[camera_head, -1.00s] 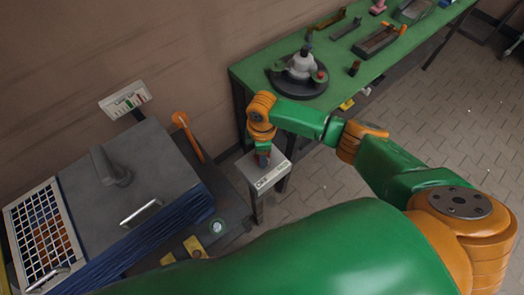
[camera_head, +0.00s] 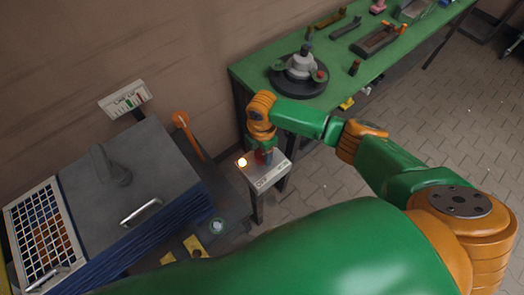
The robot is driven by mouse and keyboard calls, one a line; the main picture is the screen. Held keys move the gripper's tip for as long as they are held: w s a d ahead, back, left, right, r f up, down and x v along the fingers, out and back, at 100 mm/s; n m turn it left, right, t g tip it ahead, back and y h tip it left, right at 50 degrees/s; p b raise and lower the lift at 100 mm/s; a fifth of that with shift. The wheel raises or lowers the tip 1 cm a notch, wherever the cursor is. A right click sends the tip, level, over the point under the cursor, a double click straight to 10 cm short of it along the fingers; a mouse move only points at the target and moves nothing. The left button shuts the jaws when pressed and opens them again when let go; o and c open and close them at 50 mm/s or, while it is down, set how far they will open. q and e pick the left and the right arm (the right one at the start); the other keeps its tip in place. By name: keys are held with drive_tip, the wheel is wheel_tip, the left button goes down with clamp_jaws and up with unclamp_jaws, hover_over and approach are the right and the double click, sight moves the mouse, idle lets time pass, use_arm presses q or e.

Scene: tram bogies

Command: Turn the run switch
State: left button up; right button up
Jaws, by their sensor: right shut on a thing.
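The run switch sits on a small grey control box (camera_head: 270,177) on a post between the grey machine and the green bench. My right gripper (camera_head: 263,157) points down onto the box top and is shut on the run switch, which is mostly hidden under the fingers; a reddish part shows there. An orange-yellow lamp (camera_head: 242,162) glows at the box's left corner. The lettering on the box front is too small to read surely. My left gripper is not in view.
The grey machine (camera_head: 150,170) with a grid panel (camera_head: 43,237) and an orange lever (camera_head: 188,135) stands at left. A gauge sign (camera_head: 124,100) is by the wall. The green bench (camera_head: 335,92) holds a round dark fixture (camera_head: 298,82) and trays. Paved floor (camera_head: 440,125) is clear at right.

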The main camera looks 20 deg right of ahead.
sight(262, 154)
idle(0.3)
drive_tip(key=o, duration=1.4)
drive_tip(key=shift+c, duration=0.2)
drive_tip(key=shift+r, duration=0.35)
wheel_tip(262, 154, up, 6)
drive_tip(key=shift+r+b, duration=0.25)
drive_tip(key=shift+b, duration=0.35)
